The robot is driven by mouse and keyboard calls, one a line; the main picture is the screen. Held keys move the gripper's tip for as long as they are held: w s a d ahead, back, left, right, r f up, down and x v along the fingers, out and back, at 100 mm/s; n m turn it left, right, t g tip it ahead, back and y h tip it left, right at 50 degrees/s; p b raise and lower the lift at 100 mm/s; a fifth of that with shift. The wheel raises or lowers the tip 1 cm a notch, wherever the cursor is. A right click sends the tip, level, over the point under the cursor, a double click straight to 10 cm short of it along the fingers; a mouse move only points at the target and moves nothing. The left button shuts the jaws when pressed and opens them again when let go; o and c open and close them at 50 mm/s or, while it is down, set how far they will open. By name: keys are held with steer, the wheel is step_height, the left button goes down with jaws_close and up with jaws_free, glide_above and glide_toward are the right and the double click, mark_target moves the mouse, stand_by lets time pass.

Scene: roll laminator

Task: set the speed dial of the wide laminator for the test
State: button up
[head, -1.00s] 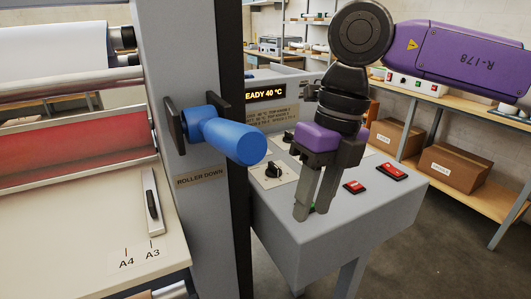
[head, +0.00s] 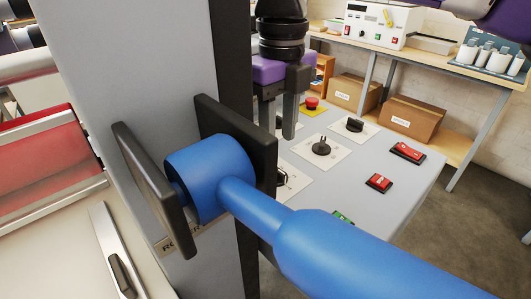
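The control panel (head: 400,185) of the laminator carries black dials on white plates. One dial (head: 321,147) is in the middle, another dial (head: 355,125) is behind it to the right, and a third dial (head: 281,178) is partly hidden by the blue lever. Their labels are too small to read, so I cannot tell which sets the speed. My gripper (head: 279,115) points down over the panel's left far part, left of the middle dial.
The blue lever (head: 340,250) fills the foreground and covers the panel's near left. A red emergency button (head: 311,103), red switches (head: 379,182) (head: 407,151) and a green button (head: 342,216) are on the panel. A bench with boxes (head: 409,117) stands behind; the floor at right is clear.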

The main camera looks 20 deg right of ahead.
mark_target(277, 169)
steer(key=shift+f, duration=3.6)
jaws_close()
